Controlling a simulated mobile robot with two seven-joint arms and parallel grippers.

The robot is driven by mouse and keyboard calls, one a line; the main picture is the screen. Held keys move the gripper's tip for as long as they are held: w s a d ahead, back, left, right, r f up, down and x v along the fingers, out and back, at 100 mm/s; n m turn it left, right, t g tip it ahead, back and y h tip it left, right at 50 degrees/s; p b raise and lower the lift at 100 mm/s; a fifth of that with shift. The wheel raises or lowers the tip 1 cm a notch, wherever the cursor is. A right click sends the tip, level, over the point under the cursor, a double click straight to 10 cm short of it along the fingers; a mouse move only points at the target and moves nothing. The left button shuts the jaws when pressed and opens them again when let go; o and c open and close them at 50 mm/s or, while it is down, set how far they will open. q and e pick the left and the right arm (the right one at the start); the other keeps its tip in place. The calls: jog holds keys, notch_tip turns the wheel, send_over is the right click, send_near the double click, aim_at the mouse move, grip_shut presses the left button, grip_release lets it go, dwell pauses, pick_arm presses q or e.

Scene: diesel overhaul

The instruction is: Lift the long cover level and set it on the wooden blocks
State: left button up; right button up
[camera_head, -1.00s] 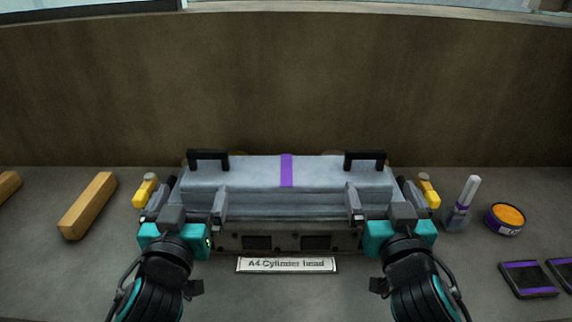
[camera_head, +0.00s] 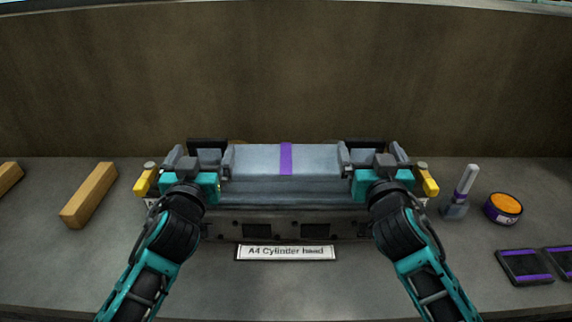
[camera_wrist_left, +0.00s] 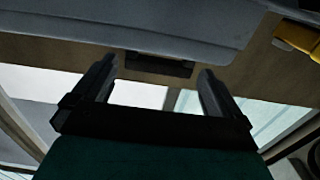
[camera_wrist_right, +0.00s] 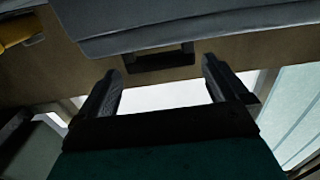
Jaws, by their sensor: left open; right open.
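The long grey cover (camera_head: 262,160) with a purple band sits level on the cylinder head (camera_head: 280,222). Its left black handle (camera_head: 207,145) and right black handle (camera_head: 365,145) stand at its ends. My left gripper (camera_head: 200,156) is open in front of the left handle, which shows between its fingertips in the left wrist view (camera_wrist_left: 158,66). My right gripper (camera_head: 372,154) is open in front of the right handle, likewise between its fingertips in the right wrist view (camera_wrist_right: 160,58). Neither grips anything. Two wooden blocks (camera_head: 89,195) (camera_head: 9,176) lie at the left.
Yellow parts (camera_head: 146,182) (camera_head: 427,180) flank the head. A label plate (camera_head: 285,253) is in front. At the right are a purple-banded bottle (camera_head: 460,195), an orange-topped tin (camera_head: 503,208) and dark purple-striped pads (camera_head: 524,267). A wall rises behind the bench.

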aim_at(206, 145)
pick_arm(q)
jog(key=shift+w, duration=2.15)
pick_arm(e)
jog(key=shift+w, duration=2.15)
pick_arm(q)
jog(key=c, duration=1.7)
pick_arm(e)
jog(key=c, duration=1.7)
pick_arm(q)
jog(key=shift+r, duration=0.25)
pick_arm(e)
jog(key=shift+r, duration=0.25)
